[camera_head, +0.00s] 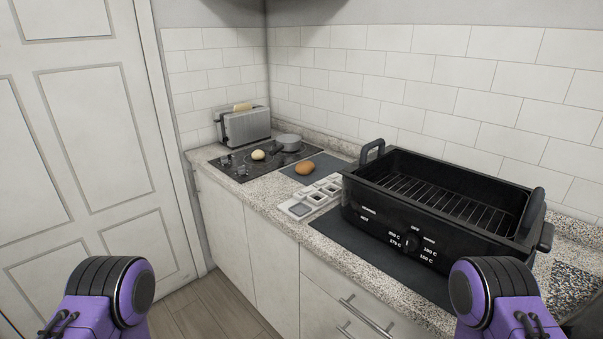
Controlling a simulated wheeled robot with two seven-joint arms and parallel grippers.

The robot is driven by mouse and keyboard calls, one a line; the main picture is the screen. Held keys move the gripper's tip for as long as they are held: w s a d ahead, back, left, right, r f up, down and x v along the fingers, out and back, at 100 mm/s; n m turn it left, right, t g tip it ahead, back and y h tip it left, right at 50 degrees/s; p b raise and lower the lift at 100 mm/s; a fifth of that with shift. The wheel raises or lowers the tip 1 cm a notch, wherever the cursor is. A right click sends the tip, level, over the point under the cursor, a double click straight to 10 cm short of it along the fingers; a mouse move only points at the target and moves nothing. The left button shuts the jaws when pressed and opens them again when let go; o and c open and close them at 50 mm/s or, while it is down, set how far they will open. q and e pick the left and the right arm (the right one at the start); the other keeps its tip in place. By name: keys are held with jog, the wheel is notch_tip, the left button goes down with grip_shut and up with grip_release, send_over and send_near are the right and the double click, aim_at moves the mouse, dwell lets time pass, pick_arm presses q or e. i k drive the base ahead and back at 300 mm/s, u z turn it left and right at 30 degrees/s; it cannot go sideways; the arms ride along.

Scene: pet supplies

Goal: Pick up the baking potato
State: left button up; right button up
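A brown, oval baking potato (305,168) lies on a dark mat (324,163) on the speckled counter, right of the cooktop. It looks whole and nothing covers it. Parts of my two purple and black arms show at the bottom left and bottom right of the head view, well short of the potato. Neither of my grippers can be seen.
A large black roaster oven (400,205) with a wire rack stands right of the potato. A white sectioned tray (312,197) lies in front of it. Behind are a cooktop (235,165) with a pale round item (258,155), a grey pot (288,142) and a toaster (245,127).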

aim_at(304, 168)
jog(key=u, duration=1.9)
jog(key=i, duration=2.25)
jog(key=z, duration=2.2)
